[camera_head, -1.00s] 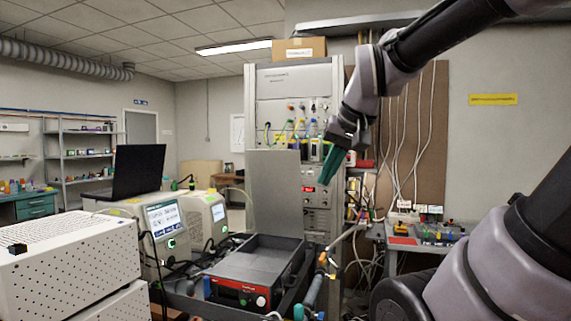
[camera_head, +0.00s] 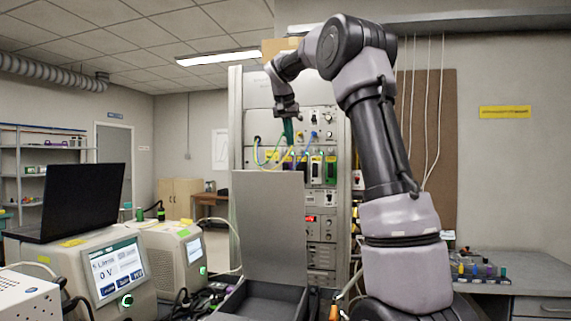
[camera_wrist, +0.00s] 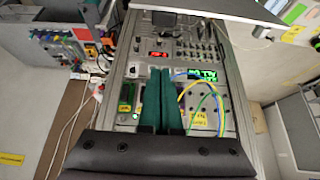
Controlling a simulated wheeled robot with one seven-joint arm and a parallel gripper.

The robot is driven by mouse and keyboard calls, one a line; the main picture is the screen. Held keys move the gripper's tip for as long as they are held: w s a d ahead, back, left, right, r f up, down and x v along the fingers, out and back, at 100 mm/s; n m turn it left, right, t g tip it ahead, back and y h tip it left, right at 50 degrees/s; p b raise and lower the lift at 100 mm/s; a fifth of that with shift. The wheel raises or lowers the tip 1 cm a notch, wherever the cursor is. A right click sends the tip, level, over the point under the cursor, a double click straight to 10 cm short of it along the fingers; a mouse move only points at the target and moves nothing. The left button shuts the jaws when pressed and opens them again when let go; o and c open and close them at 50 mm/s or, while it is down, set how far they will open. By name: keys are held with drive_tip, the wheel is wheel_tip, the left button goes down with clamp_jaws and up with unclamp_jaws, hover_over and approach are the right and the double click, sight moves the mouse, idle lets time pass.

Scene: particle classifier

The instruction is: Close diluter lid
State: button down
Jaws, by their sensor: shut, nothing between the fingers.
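The diluter's lid (camera_head: 269,225) is a flat grey panel standing upright, hinged at the back of the open dark box of the diluter (camera_head: 262,303). The diluter's lower front is cut off by the bottom edge of the head view. My gripper (camera_head: 288,133) points down above and behind the lid's top edge, in front of the rack. It looks apart from the lid. Its green fingers are together and empty; they also show in the wrist view (camera_wrist: 159,100). A pale panel edge, probably the lid, crosses the top of the wrist view (camera_wrist: 225,8).
An instrument rack (camera_head: 322,225) with cables stands right behind the lid. Two white devices with screens (camera_head: 118,268) and a black laptop (camera_head: 82,203) stand to the left. A side table (camera_head: 500,281) with small parts is at the right.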

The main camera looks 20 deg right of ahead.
drive_tip(key=x, duration=1)
drive_tip(key=shift+s+a+f, duration=0.15)
drive_tip(key=shift+s+a, duration=0.35)
drive_tip(key=shift+s, duration=0.25)
drive_tip(key=shift+s+a+f, duration=0.15)
drive_tip(key=shift+s+a, duration=0.35)
drive_tip(key=shift+s, duration=0.2)
drive_tip(key=shift+s+a, duration=0.1)
